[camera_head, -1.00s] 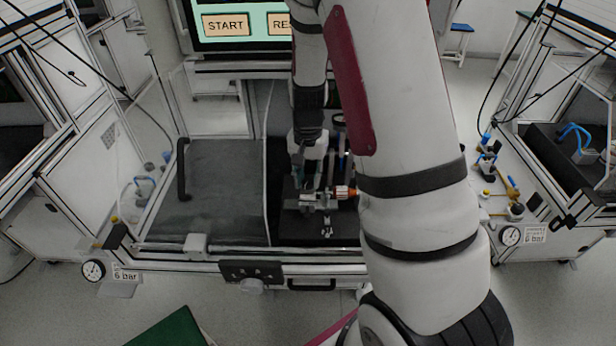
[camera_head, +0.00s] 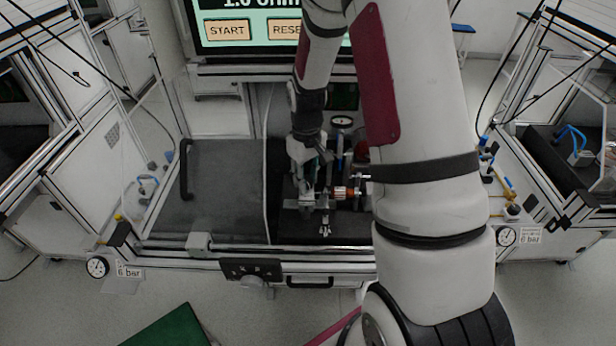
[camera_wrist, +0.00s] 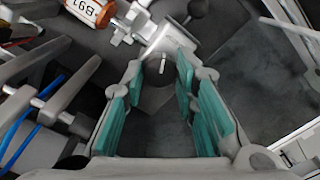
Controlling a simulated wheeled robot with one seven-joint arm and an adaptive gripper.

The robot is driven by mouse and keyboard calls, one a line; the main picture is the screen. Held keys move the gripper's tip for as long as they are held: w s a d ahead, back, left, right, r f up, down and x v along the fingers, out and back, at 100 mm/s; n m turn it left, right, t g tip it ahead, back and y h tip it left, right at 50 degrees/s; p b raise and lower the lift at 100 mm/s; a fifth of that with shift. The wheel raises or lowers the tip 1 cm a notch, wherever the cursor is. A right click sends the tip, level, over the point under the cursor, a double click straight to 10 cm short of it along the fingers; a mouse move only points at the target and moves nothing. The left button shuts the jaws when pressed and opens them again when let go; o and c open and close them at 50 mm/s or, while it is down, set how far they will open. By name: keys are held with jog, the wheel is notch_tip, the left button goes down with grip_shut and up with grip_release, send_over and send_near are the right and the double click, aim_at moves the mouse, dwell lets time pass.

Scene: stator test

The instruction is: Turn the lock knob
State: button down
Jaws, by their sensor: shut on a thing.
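The lock knob (camera_wrist: 158,88) is a small dark round part with a pale line across it, seen in the wrist view. My gripper (camera_wrist: 159,74) has its two teal-padded fingers on either side of the knob, shut on it near the fingertips. In the head view my gripper (camera_head: 308,172) points down over the test fixture (camera_head: 305,203) on the dark right half of the bench. The knob itself is hidden there behind the gripper.
A labelled orange-and-white cylinder (camera_wrist: 90,10) lies in the fixture beside the gripper; it also shows in the head view (camera_head: 345,192). Rods and blue hoses (camera_wrist: 18,125) run close at the left. A screen (camera_head: 265,30) stands behind. The grey cover (camera_head: 215,190) at left is clear.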

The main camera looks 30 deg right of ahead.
jog(key=shift+n+p, duration=0.4)
jog(key=shift+n, duration=1.2)
jog(key=c, duration=1.3)
grip_release()
notch_tip(320, 180, up, 12)
